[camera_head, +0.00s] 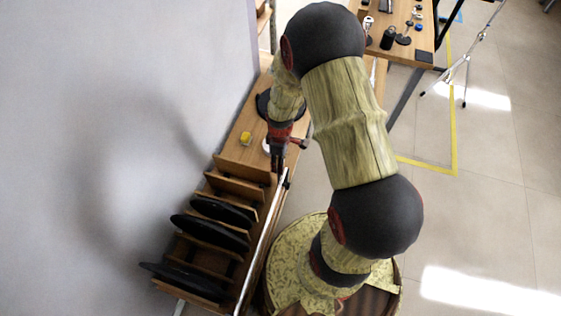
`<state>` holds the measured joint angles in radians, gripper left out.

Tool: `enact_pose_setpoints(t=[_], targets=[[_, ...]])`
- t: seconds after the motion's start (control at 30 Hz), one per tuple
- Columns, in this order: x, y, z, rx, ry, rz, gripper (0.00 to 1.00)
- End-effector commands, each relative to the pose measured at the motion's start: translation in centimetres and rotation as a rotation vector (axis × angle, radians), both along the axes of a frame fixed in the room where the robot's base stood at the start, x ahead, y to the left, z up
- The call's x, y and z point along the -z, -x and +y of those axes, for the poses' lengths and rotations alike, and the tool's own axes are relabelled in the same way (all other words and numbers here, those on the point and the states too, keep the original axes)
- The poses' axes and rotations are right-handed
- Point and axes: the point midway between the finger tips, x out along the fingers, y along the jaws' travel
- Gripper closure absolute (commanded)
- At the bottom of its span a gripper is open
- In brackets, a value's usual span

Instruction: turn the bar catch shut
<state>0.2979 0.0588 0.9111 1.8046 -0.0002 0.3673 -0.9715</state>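My gripper (277,163) points down at the near end of the wooden bench top, beside the upper end of the slotted wooden rack. Its fingers are dark, small and close together. I cannot tell whether they are open or shut, or whether they touch anything. A small dark fitting (286,182) sits just below and right of the fingertips, at the top end of a long pale edge strip (262,235). It may be the bar catch, but it is too small to make out its position. My arm arches over from the right.
The rack (228,187) holds several black discs (210,232) between wooden dividers, close to the grey wall (110,120). A small yellow object (245,138) lies on the bench left of my gripper. Another table (405,35) with small items stands at the top. Floor is open at right.

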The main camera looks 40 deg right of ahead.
Motion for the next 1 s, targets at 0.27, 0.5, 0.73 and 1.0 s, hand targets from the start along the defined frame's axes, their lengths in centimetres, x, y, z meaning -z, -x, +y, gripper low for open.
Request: enact_pose_setpoints(t=[0.27,0.5,0.73,1.0], targets=[[-0.11,-0.01,0.00,0.000,0.000,0.000,0.63],[-0.11,-0.01,-0.01,0.000,0.000,0.000,0.77],[-0.11,-0.01,0.00,0.000,0.000,0.000,0.90],[-0.12,-0.02,-0.01,0.002,0.000,0.000,1.00]])
